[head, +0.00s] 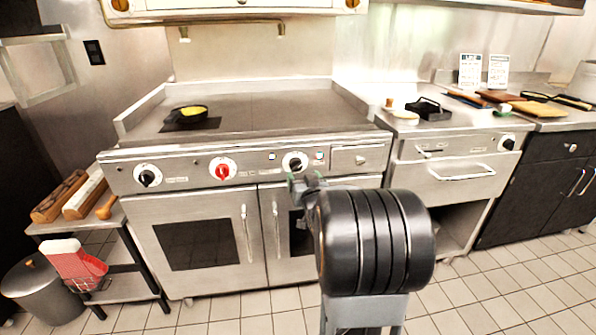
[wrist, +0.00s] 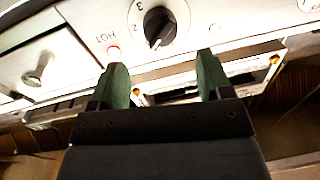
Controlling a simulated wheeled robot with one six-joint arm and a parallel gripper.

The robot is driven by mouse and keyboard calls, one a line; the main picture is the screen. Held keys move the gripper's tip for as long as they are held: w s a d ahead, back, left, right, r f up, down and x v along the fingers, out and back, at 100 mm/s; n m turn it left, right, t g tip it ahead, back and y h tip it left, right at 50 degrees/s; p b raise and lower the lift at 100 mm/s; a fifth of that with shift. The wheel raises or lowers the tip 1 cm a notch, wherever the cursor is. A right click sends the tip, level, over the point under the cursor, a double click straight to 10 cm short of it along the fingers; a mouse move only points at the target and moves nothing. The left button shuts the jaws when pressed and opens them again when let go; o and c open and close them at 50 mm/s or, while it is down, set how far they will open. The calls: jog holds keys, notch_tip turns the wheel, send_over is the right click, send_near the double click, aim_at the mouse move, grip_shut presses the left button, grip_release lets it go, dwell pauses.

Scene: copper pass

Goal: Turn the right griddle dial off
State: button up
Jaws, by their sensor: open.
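The right griddle dial (head: 295,162) is a black knob on a white round plate, on the griddle's front panel. In the wrist view the dial (wrist: 158,26) shows near the top centre, with a 3 and a 2 printed on its plate. I cannot tell its exact setting. My gripper (head: 304,182) is just in front of and below this dial in the head view. In the wrist view my gripper (wrist: 163,75) has its two green fingers spread apart with nothing between them. The knob lies beyond the fingertips, in line with the gap, and appears untouched.
On the same panel are a red middle dial (head: 222,171) and a black left dial (head: 148,177). A pan (head: 188,115) with yellow food is on the griddle. Oven door handles (head: 276,231) stick out below.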

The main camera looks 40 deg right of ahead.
aim_at(298, 168)
jog(key=x, duration=0.6)
jog(key=shift+w+d+b, duration=0.1)
jog(key=shift+w+b, duration=0.15)
jog(key=shift+b, duration=0.05)
jog(key=shift+c, duration=0.4)
jog(key=c, duration=0.8)
jog(key=shift+c, duration=0.2)
